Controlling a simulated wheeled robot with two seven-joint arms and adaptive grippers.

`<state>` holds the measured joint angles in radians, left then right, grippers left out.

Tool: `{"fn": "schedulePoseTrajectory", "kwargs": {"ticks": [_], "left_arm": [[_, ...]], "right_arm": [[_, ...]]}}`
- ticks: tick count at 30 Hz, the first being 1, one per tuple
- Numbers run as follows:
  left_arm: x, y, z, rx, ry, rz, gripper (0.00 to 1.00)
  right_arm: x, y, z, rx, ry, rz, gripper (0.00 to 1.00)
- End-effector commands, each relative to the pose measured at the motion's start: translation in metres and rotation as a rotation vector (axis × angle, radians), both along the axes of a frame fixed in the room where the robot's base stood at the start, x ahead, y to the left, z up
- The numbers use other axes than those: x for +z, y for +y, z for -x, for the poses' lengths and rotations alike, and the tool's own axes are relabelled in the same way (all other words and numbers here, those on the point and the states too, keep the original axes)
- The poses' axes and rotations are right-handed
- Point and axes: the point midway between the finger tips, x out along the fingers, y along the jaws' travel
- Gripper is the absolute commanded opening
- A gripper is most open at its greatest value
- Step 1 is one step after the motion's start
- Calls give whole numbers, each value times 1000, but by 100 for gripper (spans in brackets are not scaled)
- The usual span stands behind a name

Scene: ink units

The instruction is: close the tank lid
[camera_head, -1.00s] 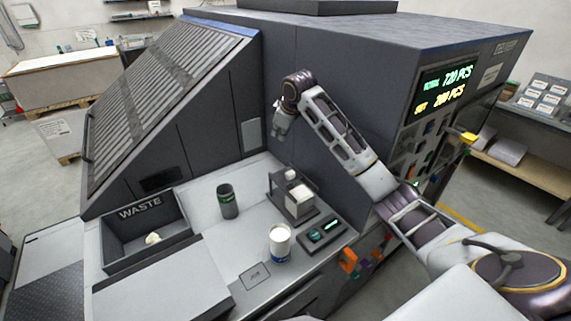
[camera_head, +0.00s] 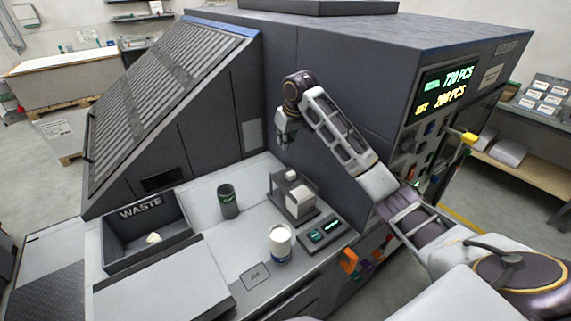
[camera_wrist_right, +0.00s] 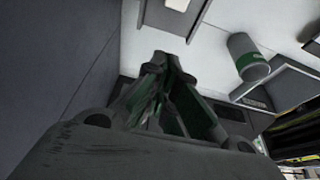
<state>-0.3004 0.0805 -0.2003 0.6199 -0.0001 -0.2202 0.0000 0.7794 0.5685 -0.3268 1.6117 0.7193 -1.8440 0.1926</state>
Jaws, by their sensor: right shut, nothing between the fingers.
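My right gripper (camera_head: 285,138) hangs in the air in front of the dark machine wall, behind the counter, fingers down. In the right wrist view its fingers (camera_wrist_right: 165,62) meet with nothing between them. A flat pale grey panel (camera_head: 160,285) lies at the front left of the counter; I cannot tell whether it is the tank lid. A dark stand (camera_head: 292,212) with a pale block (camera_head: 299,199) on it stands below and in front of the gripper, apart from it. No part is clearly marked as the tank. My left gripper is not in view.
A dark cup with a green label (camera_head: 228,203) stands left of the stand; it also shows in the right wrist view (camera_wrist_right: 247,57). A white jar (camera_head: 280,243) stands in front. The WASTE bin (camera_head: 125,262) holds a crumpled white piece (camera_head: 153,238). A small keypad (camera_head: 325,230) sits at right.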

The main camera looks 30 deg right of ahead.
Motion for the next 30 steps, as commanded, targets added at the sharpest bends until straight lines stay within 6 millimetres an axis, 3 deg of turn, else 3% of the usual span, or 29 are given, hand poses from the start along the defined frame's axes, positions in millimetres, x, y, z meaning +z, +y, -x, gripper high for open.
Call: {"fn": "schedulePoseTrajectory", "kwargs": {"ticks": [11,30], "left_arm": [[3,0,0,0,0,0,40],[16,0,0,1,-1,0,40]], "right_arm": [[-15,1,-5,2,2,0,0],[-84,4,-29,1,2,1,0]]}}
